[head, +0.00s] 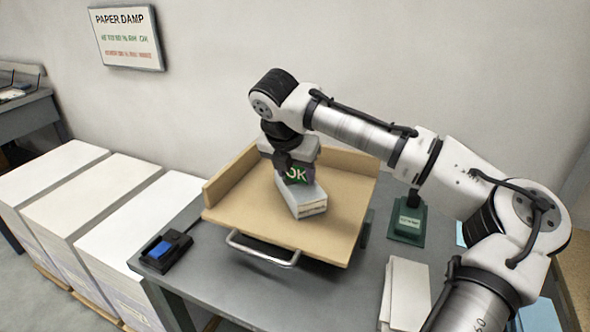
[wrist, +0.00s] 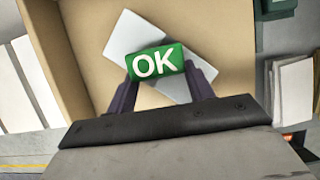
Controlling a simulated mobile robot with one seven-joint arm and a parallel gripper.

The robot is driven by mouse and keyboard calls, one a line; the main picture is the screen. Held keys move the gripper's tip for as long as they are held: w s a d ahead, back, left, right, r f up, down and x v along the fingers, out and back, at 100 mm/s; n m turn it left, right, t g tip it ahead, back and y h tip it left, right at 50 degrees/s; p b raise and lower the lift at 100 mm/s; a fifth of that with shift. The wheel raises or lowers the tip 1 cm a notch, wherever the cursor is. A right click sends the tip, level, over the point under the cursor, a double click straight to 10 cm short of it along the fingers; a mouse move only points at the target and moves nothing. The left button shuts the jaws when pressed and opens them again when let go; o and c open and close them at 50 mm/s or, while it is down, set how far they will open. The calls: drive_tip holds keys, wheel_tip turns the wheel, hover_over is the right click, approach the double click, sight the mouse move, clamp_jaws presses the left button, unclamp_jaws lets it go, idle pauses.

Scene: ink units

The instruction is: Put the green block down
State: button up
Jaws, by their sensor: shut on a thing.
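The green block (wrist: 166,51) carries white "OK" lettering, and it also shows in the head view (head: 297,175). My gripper (head: 287,168) is shut on it, with a dark finger at each side in the wrist view (wrist: 160,85). The block is over a small stack of pale paper (head: 300,203), which lies turned at an angle in a tan wooden tray (head: 340,231). I cannot tell whether the block touches the stack. The stack is partly hidden by the block and fingers in the wrist view (wrist: 135,33).
The tray has raised sides at the back and left and a metal handle (head: 262,255) in front. A dark ink pad (head: 166,250) is at the table's left corner. A green stand (head: 407,222) and loose paper (head: 405,290) are on the right. Tall paper stacks (head: 85,205) stand left.

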drive_tip(key=o, duration=1)
drive_tip(key=shift+f, duration=0.1)
drive_tip(key=shift+c, duration=0.2)
drive_tip(key=v, duration=1.2)
